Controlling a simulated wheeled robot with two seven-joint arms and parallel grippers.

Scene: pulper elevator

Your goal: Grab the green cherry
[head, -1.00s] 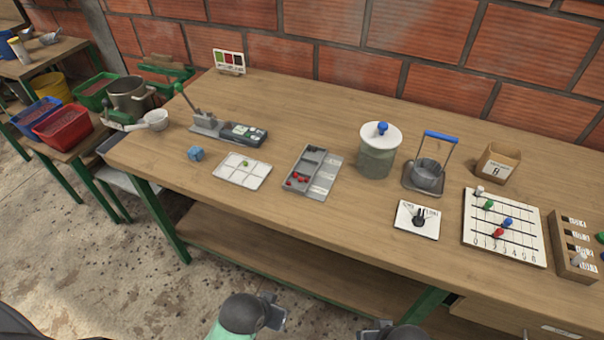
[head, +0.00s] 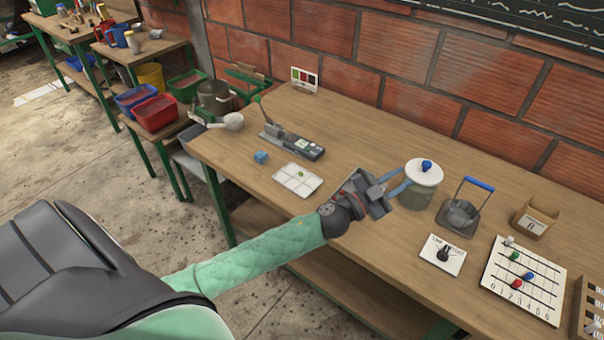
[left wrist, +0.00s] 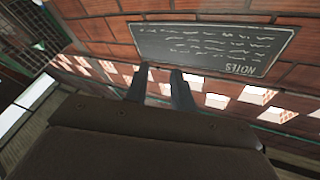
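The green cherry (head: 301,174) is a tiny green dot on the white sectioned tray (head: 281,181), on the wooden bench in the head view. My left gripper (head: 404,178) is raised over the bench, to the right of the white tray and in front of the lidded jar in the picture. Its two fingers are apart with nothing seen between them. They also show apart in the left wrist view (left wrist: 160,78), facing the brick wall and a notes board; the cherry is not in that view. My right gripper is not in view.
The jar (head: 416,196) and a blue-handled basket (head: 459,215) stand further right.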

